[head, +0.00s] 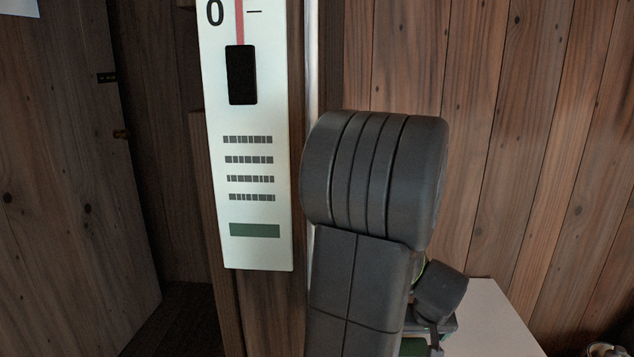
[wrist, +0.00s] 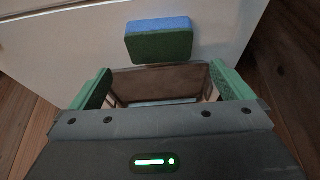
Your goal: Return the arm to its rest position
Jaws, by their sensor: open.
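My arm (head: 370,180) stands up in the middle of the head view, its dark grey links folded and covering part of the wall behind. My gripper shows in the wrist view (wrist: 165,90), with its two green-padded fingers spread wide apart. No object is between the fingers. In the head view the gripper is mostly hidden behind my arm, low on the right.
A blue and green block (wrist: 158,40) lies beyond the fingers against a white surface (wrist: 60,45). A white panel with a red line and dark slot (head: 250,150) hangs on a wooden post. A white top (head: 490,320) is at lower right. Plank walls (head: 540,130) stand behind.

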